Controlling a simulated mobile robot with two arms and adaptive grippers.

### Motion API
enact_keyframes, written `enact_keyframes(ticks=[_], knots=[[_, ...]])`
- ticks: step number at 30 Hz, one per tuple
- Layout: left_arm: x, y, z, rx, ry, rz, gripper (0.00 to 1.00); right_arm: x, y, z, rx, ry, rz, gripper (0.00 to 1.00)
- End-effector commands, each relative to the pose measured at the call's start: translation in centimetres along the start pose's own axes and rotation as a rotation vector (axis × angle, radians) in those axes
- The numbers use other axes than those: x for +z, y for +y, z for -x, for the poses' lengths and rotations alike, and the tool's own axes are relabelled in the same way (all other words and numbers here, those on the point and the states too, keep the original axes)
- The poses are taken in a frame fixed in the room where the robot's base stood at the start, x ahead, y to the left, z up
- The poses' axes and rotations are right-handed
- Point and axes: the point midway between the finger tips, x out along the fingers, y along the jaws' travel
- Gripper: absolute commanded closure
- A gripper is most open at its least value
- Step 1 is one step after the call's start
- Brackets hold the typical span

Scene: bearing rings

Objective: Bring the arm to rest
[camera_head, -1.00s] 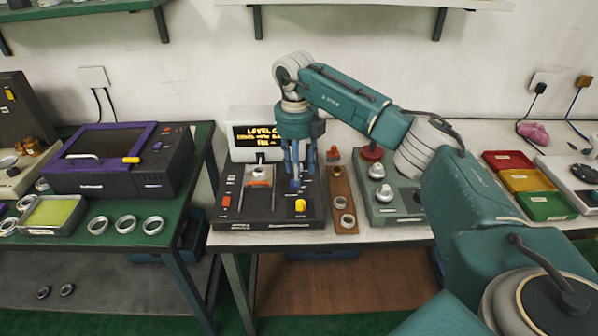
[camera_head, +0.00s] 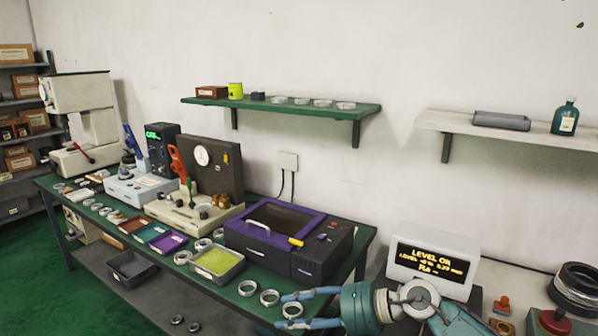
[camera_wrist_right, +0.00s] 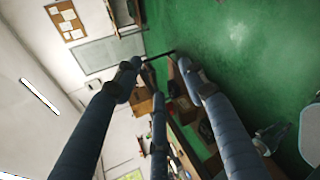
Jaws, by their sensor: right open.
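My right gripper (camera_head: 292,311) is at the bottom of the head view, pointing left, with its blue fingers apart and nothing between them. It appears in front of the right end of the green bench, near the bearing rings there. In the right wrist view the dark blue fingers (camera_wrist_right: 166,85) are spread and empty, with green floor and wall beyond. Most of my right arm is cut off by the lower edge of the head view. My left gripper is in no view.
The green bench (camera_head: 352,262) holds a purple-framed machine (camera_head: 285,238), a tray with a yellow-green insert (camera_head: 218,262) and several bearing rings (camera_head: 270,298). A green shelf (camera_head: 290,106) and a pale shelf (camera_head: 510,132) hang above.

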Motion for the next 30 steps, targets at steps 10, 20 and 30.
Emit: enact_keyframes(ticks=[10,20,30], knots=[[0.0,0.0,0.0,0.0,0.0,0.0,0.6,4.6,8.0,7.1,0.717,-0.66,-0.71,0.59],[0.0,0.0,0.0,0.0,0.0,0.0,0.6,-3.4,-12.1,16.3,0.592,-1.246,-1.609,0.59],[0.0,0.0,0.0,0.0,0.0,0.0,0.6,-21.0,-21.1,18.4,0.147,-1.446,-2.161,0.59]])
